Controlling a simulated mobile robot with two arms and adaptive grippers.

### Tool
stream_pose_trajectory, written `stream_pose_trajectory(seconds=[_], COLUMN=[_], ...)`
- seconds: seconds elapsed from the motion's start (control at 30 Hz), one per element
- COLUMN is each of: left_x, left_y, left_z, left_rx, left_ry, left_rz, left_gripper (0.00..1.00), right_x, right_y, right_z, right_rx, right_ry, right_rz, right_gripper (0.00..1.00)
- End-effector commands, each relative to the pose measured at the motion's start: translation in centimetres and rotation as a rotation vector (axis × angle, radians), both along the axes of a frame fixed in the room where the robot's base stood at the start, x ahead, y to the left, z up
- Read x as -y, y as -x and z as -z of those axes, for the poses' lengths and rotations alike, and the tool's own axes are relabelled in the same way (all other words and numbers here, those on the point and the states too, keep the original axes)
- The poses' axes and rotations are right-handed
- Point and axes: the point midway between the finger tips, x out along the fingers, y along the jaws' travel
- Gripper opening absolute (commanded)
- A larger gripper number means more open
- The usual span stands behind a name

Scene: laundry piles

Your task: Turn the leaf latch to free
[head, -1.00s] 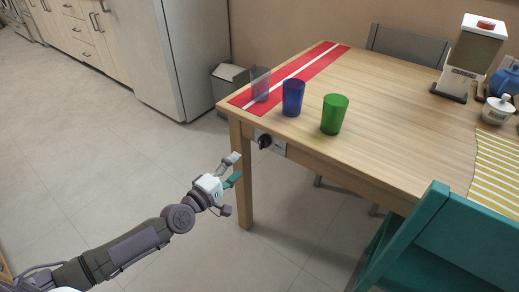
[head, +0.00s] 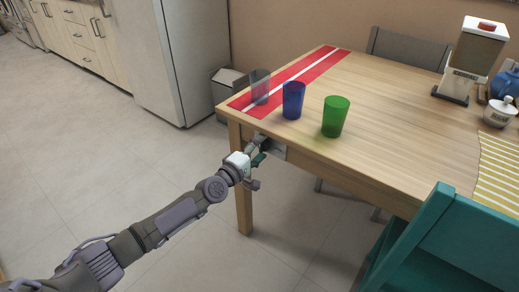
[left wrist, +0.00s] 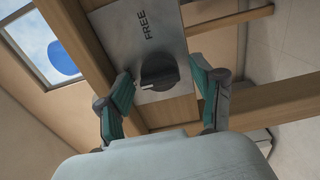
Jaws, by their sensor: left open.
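The leaf latch is a dark round knob (left wrist: 160,70) on a grey metal plate (left wrist: 140,30) fixed to the wooden table's edge. The word FREE is on the plate above the knob in the left wrist view. A white mark on the knob points left, not at the word. My left gripper (head: 260,148) is at the latch near the table's left corner. In the left wrist view its two green fingers are open, one on each side of the knob; I cannot tell if they touch it. In the head view the gripper mostly hides the knob, and the plate (head: 278,150) shows beside it.
On the table (head: 400,110) stand a clear cup (head: 260,86), a blue cup (head: 293,100) and a green cup (head: 335,116). A red strip (head: 320,68) with a white line runs along the left end. A teal chair (head: 440,240) stands at the front right.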

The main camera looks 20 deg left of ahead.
Motion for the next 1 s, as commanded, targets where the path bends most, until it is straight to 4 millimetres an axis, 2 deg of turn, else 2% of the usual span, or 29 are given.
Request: stream_pose_trajectory(seconds=[0.03, 0.3, 0.4, 0.73, 1.0], left_x=[0.0, 0.0, 0.0, 0.0, 0.0], left_y=[0.0, 0.0, 0.0, 0.0, 0.1], left_z=[0.0, 0.0, 0.0, 0.0, 0.0], left_rx=[0.000, 0.000, 0.000, 0.019, 0.081], left_ry=[0.000, 0.000, 0.000, -0.056, -0.229], left_rz=[0.000, 0.000, 0.000, 0.000, 0.000], left_gripper=[0.63, 0.18, 0.06, 0.06, 0.06], right_x=[0.0, 0.0, 0.0, 0.0, 0.0], right_y=[0.0, 0.0, 0.0, 0.0, -0.3], right_z=[0.0, 0.0, 0.0, 0.2, 1.3], right_rx=[0.000, 0.000, 0.000, -0.002, -0.007], right_ry=[0.000, 0.000, 0.000, 0.000, 0.001], right_rz=[0.000, 0.000, 0.000, 0.000, -0.001], right_gripper=[0.40, 0.40, 0.40, 0.40, 0.40])
